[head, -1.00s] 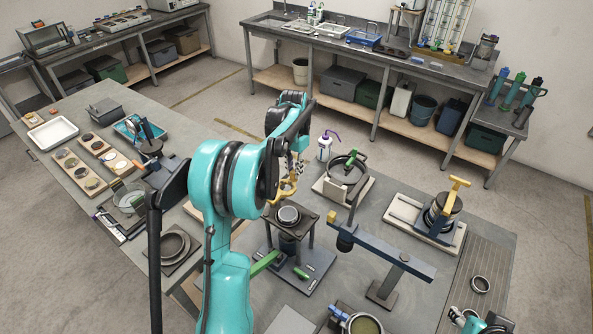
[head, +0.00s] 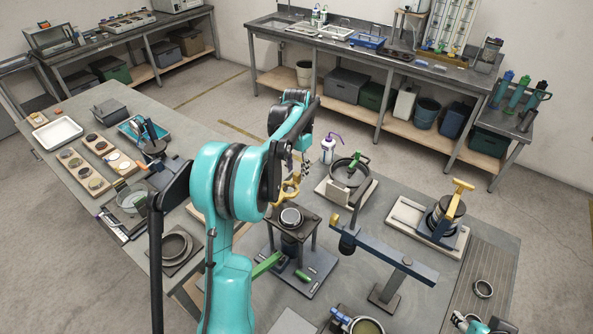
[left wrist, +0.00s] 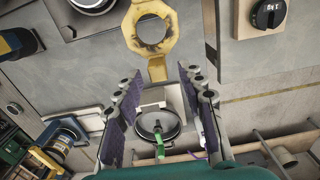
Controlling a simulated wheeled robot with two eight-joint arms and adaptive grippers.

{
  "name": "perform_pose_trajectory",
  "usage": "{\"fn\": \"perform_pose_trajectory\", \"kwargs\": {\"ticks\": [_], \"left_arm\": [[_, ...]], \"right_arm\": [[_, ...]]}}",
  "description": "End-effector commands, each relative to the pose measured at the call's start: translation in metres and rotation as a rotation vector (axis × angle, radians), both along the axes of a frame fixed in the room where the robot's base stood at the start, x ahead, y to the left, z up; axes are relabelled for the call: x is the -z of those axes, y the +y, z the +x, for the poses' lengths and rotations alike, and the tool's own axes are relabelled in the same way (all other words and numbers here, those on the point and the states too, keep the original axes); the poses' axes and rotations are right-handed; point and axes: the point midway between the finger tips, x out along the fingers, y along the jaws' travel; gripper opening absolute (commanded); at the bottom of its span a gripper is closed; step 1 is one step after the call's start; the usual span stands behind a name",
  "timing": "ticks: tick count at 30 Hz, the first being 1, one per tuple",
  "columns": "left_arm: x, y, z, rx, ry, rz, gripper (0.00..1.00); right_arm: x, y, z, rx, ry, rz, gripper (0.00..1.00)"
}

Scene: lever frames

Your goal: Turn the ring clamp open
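A round metal ring (head: 350,172) with a green lever, which looks like the ring clamp, stands on a pale base plate at the back of the near table. In the left wrist view this ring (left wrist: 159,126) shows beyond my fingers, its green lever (left wrist: 160,150) pointing down the picture. My left gripper (head: 302,168) is in the air, to the left of the ring. Its fingers (left wrist: 159,78) are apart. A yellow eight-sided loop (left wrist: 150,28) has its stem between the fingertips in the picture; I see no contact. Part of my right gripper (head: 470,322) shows at the lower right.
A dark stand with a small pot (head: 290,217) is just below the left gripper. A blue beam (head: 395,258) on a post and a drum with a yellow handle (head: 456,190) stand to the right.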

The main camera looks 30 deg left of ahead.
Motion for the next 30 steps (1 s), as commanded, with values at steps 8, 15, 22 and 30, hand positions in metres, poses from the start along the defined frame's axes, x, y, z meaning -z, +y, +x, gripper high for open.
{"fn": "perform_pose_trajectory", "kwargs": {"ticks": [8, 15, 22, 30], "left_arm": [[-0.059, 0.001, 0.000, -0.001, 0.000, 0.000, 0.40], [-0.099, 0.001, 0.000, -0.001, 0.000, 0.000, 0.40], [-0.110, 0.001, 0.000, -0.002, 0.000, 0.000, 0.40], [-0.109, 0.001, 0.000, -0.001, 0.000, 0.000, 0.40]], "right_arm": [[0.000, 0.000, 0.000, 0.000, 0.000, 0.000, 0.40], [0.000, 0.000, 0.000, 0.000, 0.000, 0.000, 0.40], [0.000, 0.000, 0.000, 0.000, 0.000, 0.000, 0.40], [0.000, 0.000, 0.000, 0.000, 0.000, 0.000, 0.40]]}}
